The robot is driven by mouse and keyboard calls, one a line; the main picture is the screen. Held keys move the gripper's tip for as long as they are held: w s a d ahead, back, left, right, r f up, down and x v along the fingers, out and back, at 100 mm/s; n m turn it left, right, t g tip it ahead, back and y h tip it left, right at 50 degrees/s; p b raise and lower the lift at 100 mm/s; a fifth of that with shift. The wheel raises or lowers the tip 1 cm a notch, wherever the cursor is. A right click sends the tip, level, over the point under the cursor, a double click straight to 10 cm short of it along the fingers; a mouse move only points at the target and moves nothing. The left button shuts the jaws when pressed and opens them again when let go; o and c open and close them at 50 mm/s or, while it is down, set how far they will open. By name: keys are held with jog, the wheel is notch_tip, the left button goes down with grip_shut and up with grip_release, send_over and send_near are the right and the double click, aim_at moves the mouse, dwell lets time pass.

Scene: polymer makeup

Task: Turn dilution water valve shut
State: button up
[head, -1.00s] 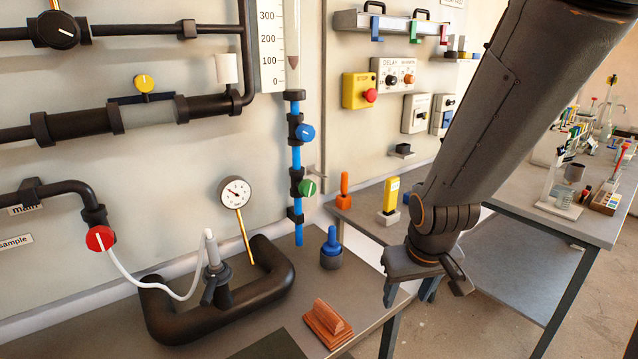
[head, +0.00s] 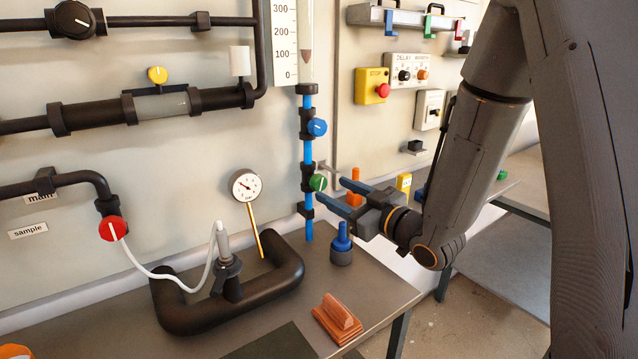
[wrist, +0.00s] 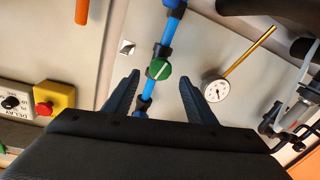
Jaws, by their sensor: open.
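A green round valve knob (head: 318,182) sits on the upright blue pipe (head: 308,155), below a blue valve knob (head: 317,127). No readable label shows which is for dilution water. My gripper (head: 330,188) is open and empty, its two fingers pointing at the green knob from the right. In the wrist view the green knob (wrist: 158,69) appears between and slightly beyond the fingertips (wrist: 159,80), with a gap on both sides. Its white mark seems to run roughly along the pipe. I cannot tell whether a finger touches the knob in the head view.
A blue-topped item (head: 341,245) stands on the bench below my gripper. An orange item (head: 354,188) stands behind the fingers. A gauge (head: 245,186) and black looped pipe (head: 180,318) are left. A red emergency button (head: 382,90) is on the wall.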

aim_at(321, 184)
jog(key=p+x, duration=0.1)
jog(key=x, duration=0.6)
jog(key=shift+p, duration=0.35)
